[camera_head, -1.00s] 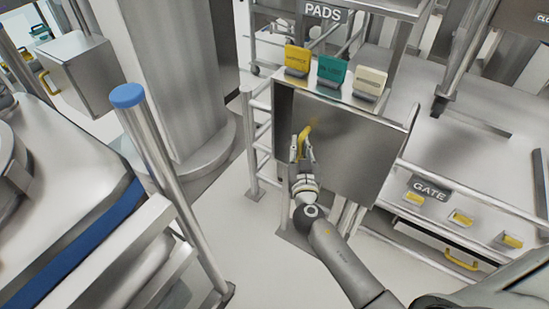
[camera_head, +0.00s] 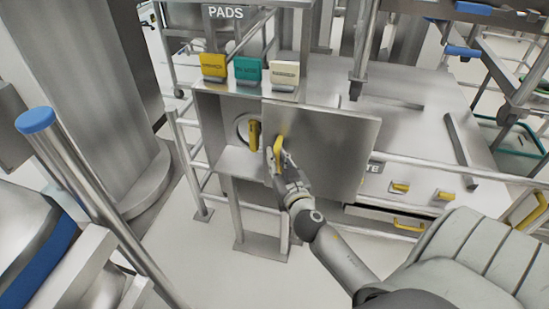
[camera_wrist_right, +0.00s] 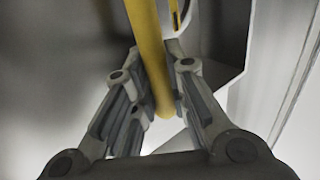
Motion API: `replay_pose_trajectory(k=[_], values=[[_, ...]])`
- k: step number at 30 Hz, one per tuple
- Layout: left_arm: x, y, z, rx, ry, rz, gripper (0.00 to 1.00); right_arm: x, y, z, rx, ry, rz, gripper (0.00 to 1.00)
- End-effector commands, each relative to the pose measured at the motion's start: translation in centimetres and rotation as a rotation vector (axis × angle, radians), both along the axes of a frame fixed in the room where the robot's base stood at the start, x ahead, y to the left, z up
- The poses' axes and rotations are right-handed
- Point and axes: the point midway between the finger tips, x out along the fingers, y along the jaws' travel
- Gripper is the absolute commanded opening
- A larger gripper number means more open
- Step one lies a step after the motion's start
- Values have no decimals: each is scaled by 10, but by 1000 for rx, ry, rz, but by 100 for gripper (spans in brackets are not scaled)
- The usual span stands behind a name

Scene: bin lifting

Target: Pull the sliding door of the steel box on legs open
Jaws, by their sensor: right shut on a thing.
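The steel box on legs (camera_head: 208,118) stands in the middle of the head view. Its sliding door (camera_head: 335,150) is a flat steel panel, shifted right so that the left part of the box front is open. Inside the opening a round fitting with a yellow handle (camera_head: 254,136) shows. My right gripper (camera_head: 274,158) is shut on the door's yellow handle (camera_head: 279,146), near the door's left edge. In the right wrist view the yellow handle (camera_wrist_right: 146,50) runs down between the fingers. My left gripper is not in view.
Yellow, teal (camera_head: 248,70) and white tags stand on top of the box, under a PADS sign (camera_head: 226,13). A rail and a low bench with yellow-handled drawers (camera_head: 400,188) lie to the right. A post with a blue cap (camera_head: 35,120) stands at the left.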

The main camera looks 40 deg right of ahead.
Motion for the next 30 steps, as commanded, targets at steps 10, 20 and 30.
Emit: replay_pose_trajectory(k=[10, 20, 30], values=[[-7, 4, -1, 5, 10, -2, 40, 0, 0, -1, 0, 1, -1, 37], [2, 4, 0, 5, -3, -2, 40, -11, 5, -1, 3, 2, 0, 37], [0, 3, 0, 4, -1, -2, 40, -58, 20, -2, 5, 2, -2, 37]])
